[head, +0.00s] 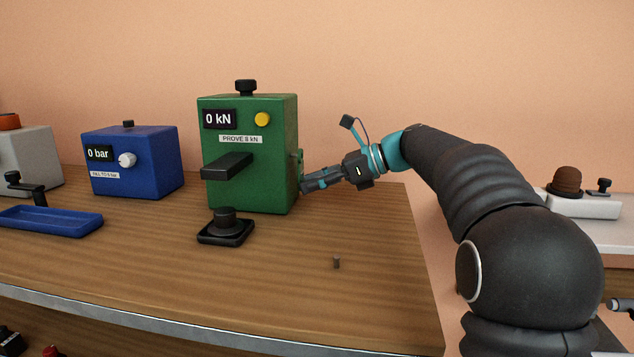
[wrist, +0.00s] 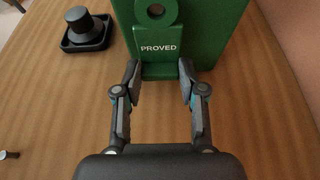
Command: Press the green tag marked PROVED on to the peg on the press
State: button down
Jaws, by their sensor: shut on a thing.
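The green tag (wrist: 157,47), lettered PROVED, is upright against the side of the green press (head: 246,185) in the wrist view. Its round hole shows at the top, and I cannot tell whether the peg is in it. My gripper (wrist: 160,72) is shut on the tag's lower block, one finger on each side. In the head view my gripper (head: 308,184) reaches in from the right to the press's right side, where only an edge of the tag (head: 300,159) shows. The press display reads 0 kN.
A black tray with a round dark piece (head: 224,220) stands in front of the press. A small dark pin (head: 336,262) stands on the wooden bench. A blue box (head: 140,165) and blue tray (head: 50,222) are to the left. The bench's right front is mostly clear.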

jog(key=shift+w+a, duration=0.1)
jog(key=shift+a, duration=0.5)
jog(key=c, duration=0.6)
grip_release()
